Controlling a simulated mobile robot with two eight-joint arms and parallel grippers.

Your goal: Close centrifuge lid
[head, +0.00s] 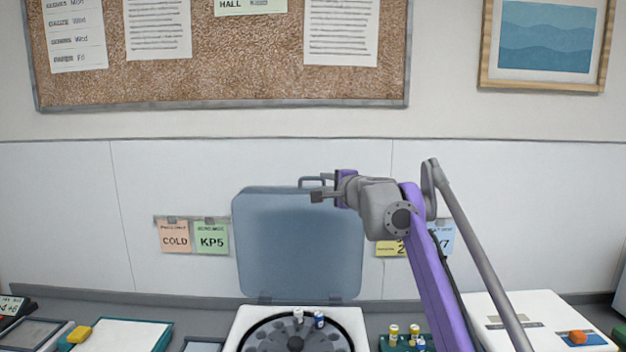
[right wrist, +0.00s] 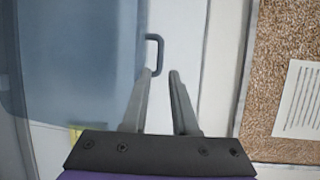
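The centrifuge (head: 240,325) stands at the bottom centre of the head view, cut off by the lower edge. Its blue-grey lid (head: 298,245) stands open and upright behind the rotor (head: 270,340). A white-capped and a blue-capped tube sit in the rotor. A grey handle (head: 310,180) sticks up from the lid's top edge; it also shows in the right wrist view (right wrist: 160,45). My right gripper (head: 318,192) is at the handle. My left gripper is out of view.
A green rack (head: 400,343) with yellow-capped vials stands right of the centrifuge. A white box (head: 520,315) with an orange knob is further right. A teal-edged tray (head: 120,335) lies left. The wall is close behind the lid, with paper notes and a cork board (head: 220,70).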

